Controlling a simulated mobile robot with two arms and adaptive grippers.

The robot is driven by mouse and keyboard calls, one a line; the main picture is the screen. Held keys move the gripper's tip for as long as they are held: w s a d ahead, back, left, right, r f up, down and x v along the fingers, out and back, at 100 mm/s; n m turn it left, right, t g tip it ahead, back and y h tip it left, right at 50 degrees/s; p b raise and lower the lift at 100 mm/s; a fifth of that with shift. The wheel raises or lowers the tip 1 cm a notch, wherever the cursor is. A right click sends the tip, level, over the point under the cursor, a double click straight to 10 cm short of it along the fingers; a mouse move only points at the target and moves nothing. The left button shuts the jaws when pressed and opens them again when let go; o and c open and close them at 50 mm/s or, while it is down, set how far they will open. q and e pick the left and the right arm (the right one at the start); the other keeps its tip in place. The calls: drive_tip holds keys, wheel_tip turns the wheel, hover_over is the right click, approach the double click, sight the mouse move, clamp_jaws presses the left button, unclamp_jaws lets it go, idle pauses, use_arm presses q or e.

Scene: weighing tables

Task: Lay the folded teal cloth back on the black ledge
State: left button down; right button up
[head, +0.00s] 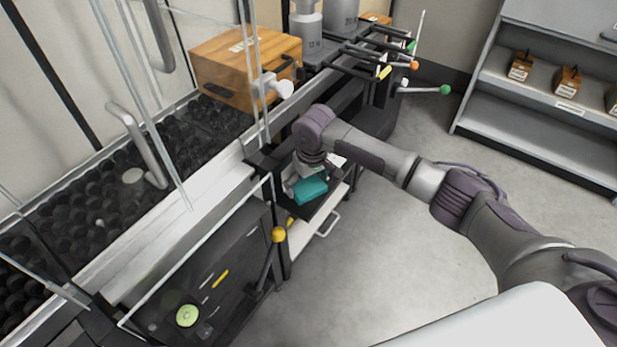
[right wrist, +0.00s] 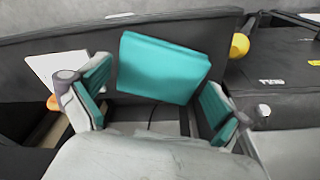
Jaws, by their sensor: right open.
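The folded teal cloth (head: 311,190) lies on the black ledge (head: 325,208) under my right gripper in the head view. It also shows in the right wrist view as a flat teal rectangle (right wrist: 163,68) on the dark ledge surface (right wrist: 60,50). My right gripper (right wrist: 155,105) is open, with one teal-padded finger on each side of the near part of the cloth and visible gaps between pads and cloth. In the head view the wrist hides part of the gripper (head: 298,187). My left gripper is not in view.
A yellow knob (head: 278,234) on a dark lever stands left of the ledge. A wooden box (head: 240,68) sits behind, past thin glass-like rods. Grey shelves (head: 545,125) with small boxes stand at the right. The floor (head: 390,270) between is clear.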

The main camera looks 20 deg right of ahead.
sight(311, 189)
drive_tip(key=shift+r, duration=0.4)
wheel_tip(311, 189, up, 11)
drive_tip(key=s+p, duration=0.1)
drive_tip(key=p, duration=0.2)
drive_tip(key=s+a+f+n+t+y, duration=0.1)
drive_tip(key=s+a+f+t+y, duration=0.2)
drive_tip(key=s+a+f, duration=0.7)
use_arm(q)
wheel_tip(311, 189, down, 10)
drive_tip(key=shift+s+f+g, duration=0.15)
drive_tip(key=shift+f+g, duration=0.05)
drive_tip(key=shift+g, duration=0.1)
use_arm(e)
drive_tip(key=s+d+f+m+g+h, duration=0.1)
drive_tip(key=s+d+f, duration=0.5)
drive_tip(key=s+f, duration=0.3)
drive_tip(key=s+d+f+m+h, duration=0.1)
drive_tip(key=s+d+f+h, duration=0.1)
drive_tip(key=s+d+f, duration=0.5)
drive_tip(key=s+f, duration=0.3)
drive_tip(key=s, duration=0.2)
drive_tip(key=shift+g, duration=0.4)
use_arm(q)
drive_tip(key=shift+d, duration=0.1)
drive_tip(key=shift+p, duration=0.35)
use_arm(e)
drive_tip(key=shift+d, duration=0.1)
